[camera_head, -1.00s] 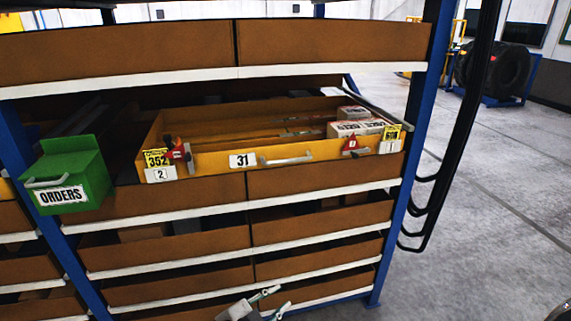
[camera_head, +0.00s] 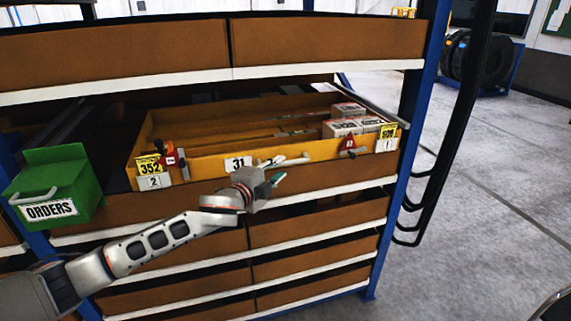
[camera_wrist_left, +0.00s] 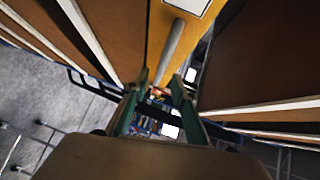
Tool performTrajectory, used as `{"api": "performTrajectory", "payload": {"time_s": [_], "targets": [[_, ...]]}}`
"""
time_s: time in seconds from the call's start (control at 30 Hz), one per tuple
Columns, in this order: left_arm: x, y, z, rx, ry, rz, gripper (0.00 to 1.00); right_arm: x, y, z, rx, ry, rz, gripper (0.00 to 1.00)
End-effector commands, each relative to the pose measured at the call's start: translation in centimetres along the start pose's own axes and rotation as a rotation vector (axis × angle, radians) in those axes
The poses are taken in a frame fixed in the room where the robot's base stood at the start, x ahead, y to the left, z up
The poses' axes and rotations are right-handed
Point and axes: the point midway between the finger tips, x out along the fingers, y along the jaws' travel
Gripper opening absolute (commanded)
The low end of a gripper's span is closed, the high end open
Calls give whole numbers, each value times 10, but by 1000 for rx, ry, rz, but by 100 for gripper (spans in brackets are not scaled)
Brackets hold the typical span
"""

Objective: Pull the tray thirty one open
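The yellow tray (camera_head: 212,165) labelled 31 (camera_head: 238,163) stands partly out of the rack, with its front face showing. Its pale bar handle (camera_head: 297,160) is right of the label. My left gripper (camera_head: 273,172) is just in front of the tray, close to the handle's left part. In the left wrist view, the gripper (camera_wrist_left: 160,85) has its two green-edged fingers apart, and the handle (camera_wrist_left: 172,48) runs toward the gap between them. Nothing is clamped; contact with the handle cannot be told. My right gripper is not in view.
A green ORDERS box (camera_head: 57,187) hangs at the left of the tray. White cartons (camera_head: 350,125) lie in the tray's right part. Red clips (camera_head: 348,147) sit on its front. Brown bins (camera_head: 330,42) fill the rack above and below. Open floor (camera_head: 490,190) lies to the right.

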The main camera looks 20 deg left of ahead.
Motion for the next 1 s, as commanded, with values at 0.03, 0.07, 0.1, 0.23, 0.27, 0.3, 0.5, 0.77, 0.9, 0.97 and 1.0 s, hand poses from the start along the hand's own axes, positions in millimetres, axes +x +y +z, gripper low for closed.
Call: {"api": "performTrajectory", "payload": {"time_s": [0.03, 0.07, 0.1, 0.23, 0.27, 0.3, 0.5, 0.77, 0.9, 0.97, 1.0], "targets": [[9, -1, -1, -2, 0, -1, 26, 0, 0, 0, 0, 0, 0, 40], [13, 0, 0, -2, 0, -1, 26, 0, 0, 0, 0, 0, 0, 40], [19, -1, 0, -2, -1, -1, 26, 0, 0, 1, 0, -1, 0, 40], [35, 0, 0, -2, 0, 0, 26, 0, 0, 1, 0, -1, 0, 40], [38, 0, 0, -2, 0, 0, 26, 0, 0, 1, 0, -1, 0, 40], [41, 0, 0, -2, 0, 0, 26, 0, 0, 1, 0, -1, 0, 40], [48, 0, 0, -1, 1, 0, 26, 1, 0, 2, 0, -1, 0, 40], [48, 0, -1, -2, 1, 0, 16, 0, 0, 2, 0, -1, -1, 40], [48, 0, -1, -2, 1, 0, 0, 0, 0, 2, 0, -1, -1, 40], [48, 1, -1, -2, 1, 1, 0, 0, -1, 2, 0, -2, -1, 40], [48, 1, -1, -2, 1, 1, 0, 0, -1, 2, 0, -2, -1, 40]]}}
